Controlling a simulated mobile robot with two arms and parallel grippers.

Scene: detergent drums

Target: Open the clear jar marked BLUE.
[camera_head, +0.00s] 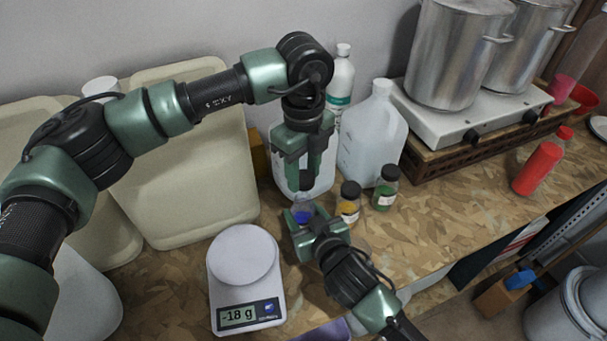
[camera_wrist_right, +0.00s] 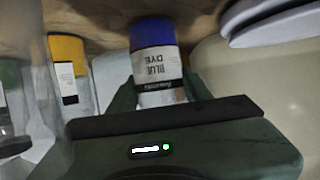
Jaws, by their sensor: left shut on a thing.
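The clear jar marked BLUE (camera_head: 302,215) holds blue dye and has a dark lid (camera_head: 306,181). In the right wrist view, the jar (camera_wrist_right: 158,65) appears upside down with its "BLUE DYE" label facing the camera. My left gripper (camera_head: 305,186) comes down from above and is shut on the dark lid. My right gripper (camera_head: 304,217) reaches in low from the front, its fingers on both sides of the jar body, apparently shut on it. The fingers hide part of the lid's edge, so I cannot tell whether lid and jar are apart.
A yellow-dye jar (camera_head: 348,203) and a green-dye jar (camera_head: 385,188) stand just right. A scale (camera_head: 245,270) reading -18 g is front left. Translucent jugs (camera_head: 373,130) and a white bottle (camera_head: 341,75) stand behind. Large drums (camera_head: 190,170) fill the left.

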